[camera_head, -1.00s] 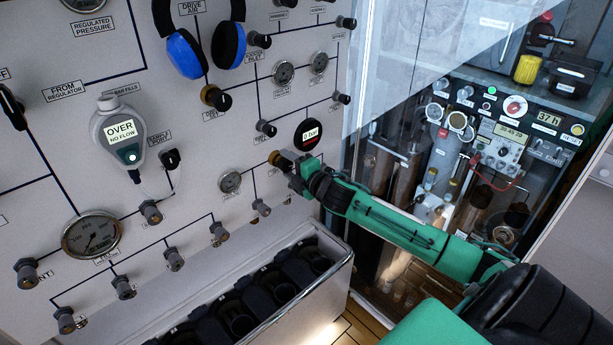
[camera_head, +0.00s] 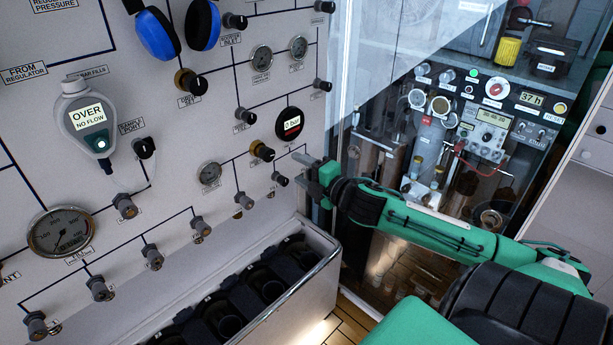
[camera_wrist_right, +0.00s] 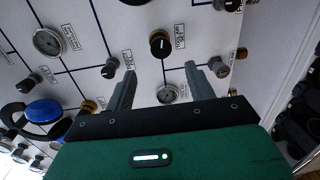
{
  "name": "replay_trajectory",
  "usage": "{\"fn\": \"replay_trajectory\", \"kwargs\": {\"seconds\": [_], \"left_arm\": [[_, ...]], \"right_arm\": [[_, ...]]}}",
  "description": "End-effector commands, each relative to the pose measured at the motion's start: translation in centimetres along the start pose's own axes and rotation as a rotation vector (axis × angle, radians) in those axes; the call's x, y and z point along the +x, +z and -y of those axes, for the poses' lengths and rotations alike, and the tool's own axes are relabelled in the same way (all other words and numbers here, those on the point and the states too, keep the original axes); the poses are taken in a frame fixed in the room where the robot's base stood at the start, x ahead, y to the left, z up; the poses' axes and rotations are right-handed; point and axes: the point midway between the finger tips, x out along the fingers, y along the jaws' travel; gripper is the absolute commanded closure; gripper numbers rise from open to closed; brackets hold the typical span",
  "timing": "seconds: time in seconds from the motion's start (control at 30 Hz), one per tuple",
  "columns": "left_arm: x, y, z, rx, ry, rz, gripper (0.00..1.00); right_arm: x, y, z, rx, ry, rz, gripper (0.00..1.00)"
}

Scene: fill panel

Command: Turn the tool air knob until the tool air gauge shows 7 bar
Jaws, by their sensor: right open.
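A brass-based knob (camera_head: 261,151) sits on the white panel, just below and left of a round black gauge (camera_head: 290,123). My left gripper is not in view.
Blue ear defenders (camera_head: 178,28) hang at the panel's top. A grey meter (camera_head: 88,118) reads OVER, NO FLOW. Several small valves and dials (camera_head: 209,174) surround the knob. A bin rack (camera_head: 335,258) juts out below. A glass pane (camera_head: 345,130) stands right of the panel.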

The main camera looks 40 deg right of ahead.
Motion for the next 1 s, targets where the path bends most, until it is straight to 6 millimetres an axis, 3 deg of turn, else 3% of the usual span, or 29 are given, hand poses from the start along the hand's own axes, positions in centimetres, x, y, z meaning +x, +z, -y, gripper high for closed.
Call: {"fn": "replay_trajectory", "kwargs": {"seconds": [0.27, 1.0], "left_arm": [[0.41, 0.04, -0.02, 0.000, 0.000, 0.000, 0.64], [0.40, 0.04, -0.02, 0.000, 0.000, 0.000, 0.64]], "right_arm": [[-1.21, -0.01, -0.01, -0.001, 0.000, 0.000, 0.45], [-1.27, 0.00, -0.04, -0.001, 0.000, 0.000, 0.45]]}}
